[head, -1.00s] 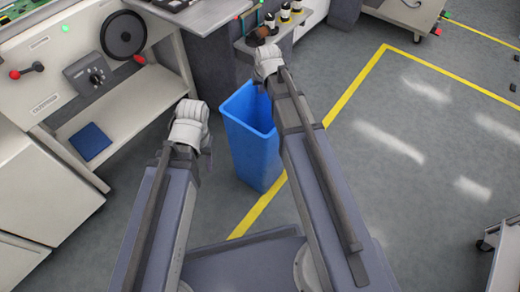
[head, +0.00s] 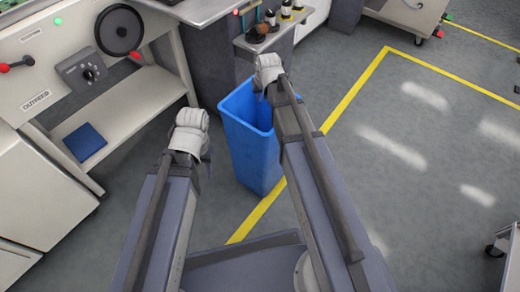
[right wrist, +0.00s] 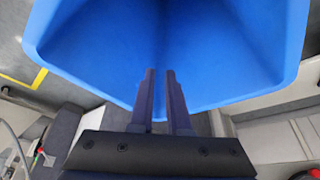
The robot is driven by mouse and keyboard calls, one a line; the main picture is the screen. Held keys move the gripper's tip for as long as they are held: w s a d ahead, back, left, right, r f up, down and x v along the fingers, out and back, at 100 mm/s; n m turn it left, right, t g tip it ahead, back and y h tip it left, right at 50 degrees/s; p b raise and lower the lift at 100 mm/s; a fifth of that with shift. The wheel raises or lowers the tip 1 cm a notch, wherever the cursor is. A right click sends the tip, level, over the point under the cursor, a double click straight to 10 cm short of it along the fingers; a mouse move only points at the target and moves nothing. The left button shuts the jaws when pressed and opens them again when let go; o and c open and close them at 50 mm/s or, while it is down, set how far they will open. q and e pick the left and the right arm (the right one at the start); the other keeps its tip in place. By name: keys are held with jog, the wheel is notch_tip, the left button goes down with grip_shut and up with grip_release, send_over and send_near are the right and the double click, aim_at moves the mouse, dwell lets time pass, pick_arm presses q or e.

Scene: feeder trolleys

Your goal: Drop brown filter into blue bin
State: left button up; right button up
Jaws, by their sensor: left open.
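A blue bin (head: 250,150) stands on the floor between my arms. My right gripper (right wrist: 163,75) is at the bin's opening; its two fingers show a narrow gap with nothing visible between them. In the head view its wrist (head: 268,68) hides the fingers. The right wrist view shows the bin's bare inner walls (right wrist: 90,40); its bottom cannot be made out. A small brown object (head: 257,31) is at the shelf beyond my right wrist; I cannot tell whether it is the brown filter. My left gripper (head: 190,128) is left of the bin, its fingers mostly hidden, holding nothing visible.
A shelf (head: 244,43) with several small bottles (head: 286,12) is behind the bin. A pale machine with a lower ledge (head: 120,115) bearing a dark blue pad (head: 85,141) stands at left. Yellow floor lines (head: 350,95) run right of the bin, where the floor is open.

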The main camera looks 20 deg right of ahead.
jog(key=shift+o, duration=1.1)
jog(key=p+v, duration=0.7)
jog(key=shift+r, duration=0.4)
jog(key=shift+s, duration=0.15)
